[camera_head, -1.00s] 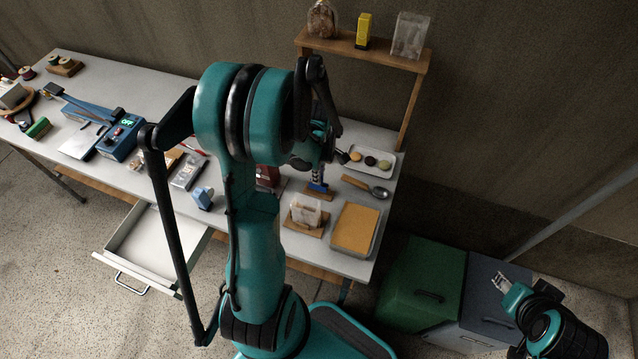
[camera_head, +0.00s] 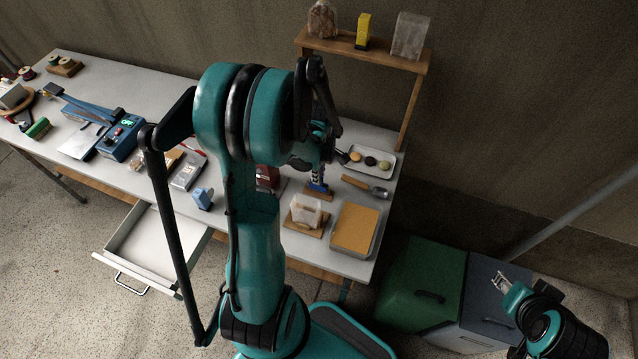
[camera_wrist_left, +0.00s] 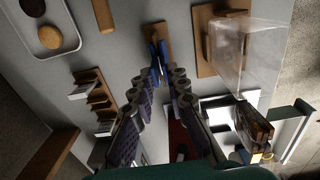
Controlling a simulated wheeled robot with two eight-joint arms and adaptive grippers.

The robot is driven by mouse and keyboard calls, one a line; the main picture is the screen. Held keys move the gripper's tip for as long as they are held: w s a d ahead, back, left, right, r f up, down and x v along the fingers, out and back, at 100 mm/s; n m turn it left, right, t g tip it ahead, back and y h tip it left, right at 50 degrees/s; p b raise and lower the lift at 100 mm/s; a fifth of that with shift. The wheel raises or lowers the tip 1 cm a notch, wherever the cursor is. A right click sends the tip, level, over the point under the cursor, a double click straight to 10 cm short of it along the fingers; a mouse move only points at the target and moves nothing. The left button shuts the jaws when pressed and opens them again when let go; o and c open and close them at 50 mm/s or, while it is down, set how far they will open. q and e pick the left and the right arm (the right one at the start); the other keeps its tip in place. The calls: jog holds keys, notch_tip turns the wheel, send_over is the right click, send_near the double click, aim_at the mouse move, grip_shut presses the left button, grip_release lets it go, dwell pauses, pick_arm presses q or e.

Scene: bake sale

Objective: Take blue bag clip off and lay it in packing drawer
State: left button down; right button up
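The blue bag clip (camera_head: 317,187) is on a small wooden block (camera_head: 321,196) toward the right part of the table. In the left wrist view the blue clip (camera_wrist_left: 161,54) shows at the fingertips, over the wooden block (camera_wrist_left: 153,32). My left gripper (camera_head: 319,176) is right above it, pointing down. In the wrist view my left gripper (camera_wrist_left: 163,74) has its tips close around the clip; I cannot tell if they grip it. The white packing drawer (camera_head: 119,263) is pulled open at the table's front. My right gripper (camera_head: 501,281) is open and empty at the far right.
A clear bag (camera_head: 306,210) stands on a wooden board in front of the clip. An orange-topped tray (camera_head: 353,229), a scoop (camera_head: 378,191) and a cookie tray (camera_head: 386,168) are to the right. A blue sealer (camera_head: 122,144) is at left. A raised shelf (camera_head: 345,45) stands behind.

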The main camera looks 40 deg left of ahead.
pick_arm(q)
jog(key=shift+r, duration=0.15)
notch_tip(320, 180, up, 6)
jog(key=p, duration=0.4)
dwell(0.8)
jog(key=c, duration=2.3)
grip_release()
jog(key=shift+o, duration=1.1)
jog(key=o, duration=0.4)
